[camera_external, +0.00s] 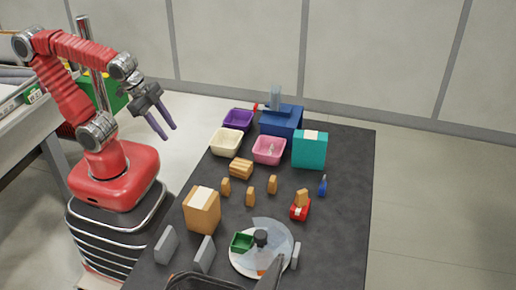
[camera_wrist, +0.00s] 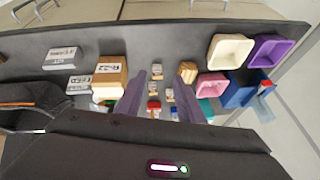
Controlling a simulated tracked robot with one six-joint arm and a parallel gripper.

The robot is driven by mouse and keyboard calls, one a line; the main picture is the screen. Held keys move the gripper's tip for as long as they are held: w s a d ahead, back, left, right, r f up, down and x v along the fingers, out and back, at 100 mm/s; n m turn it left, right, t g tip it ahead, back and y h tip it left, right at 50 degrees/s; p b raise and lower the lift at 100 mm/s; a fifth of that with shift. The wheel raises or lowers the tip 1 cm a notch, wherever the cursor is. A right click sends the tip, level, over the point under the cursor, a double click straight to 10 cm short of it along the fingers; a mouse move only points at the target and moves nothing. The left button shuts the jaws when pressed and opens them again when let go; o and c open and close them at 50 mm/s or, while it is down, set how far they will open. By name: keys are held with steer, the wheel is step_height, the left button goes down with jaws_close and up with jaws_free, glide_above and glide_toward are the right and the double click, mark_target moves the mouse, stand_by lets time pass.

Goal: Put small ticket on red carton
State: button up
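A small red carton (camera_external: 299,212) with a white patch stands on the right part of the table. A tan piece (camera_external: 303,197) is on or just behind it. The red carton also shows between the fingers in the wrist view (camera_wrist: 153,107). Small tan blocks (camera_external: 250,196) stand left of it, with pale labels in the wrist view. I cannot tell which piece is the small ticket.
An orange box (camera_external: 202,212) with a white top label and grey plates (camera_external: 204,254) stand at the near left. A round turntable (camera_external: 280,238) holds a green tray (camera_external: 241,243). Bins, a blue machine (camera_external: 281,120) and a teal box (camera_external: 309,152) fill the back.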

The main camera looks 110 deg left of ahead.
steer(key=shift+s+d+f+n+h, duration=0.1)
steer(key=shift+s+d+n+h, duration=0.15)
steer(key=shift+s+d+n, duration=0.25)
steer(key=shift+s+d+n+h, duration=0.25)
steer(key=shift+s+n, duration=0.15)
steer(key=shift+s, duration=0.25)
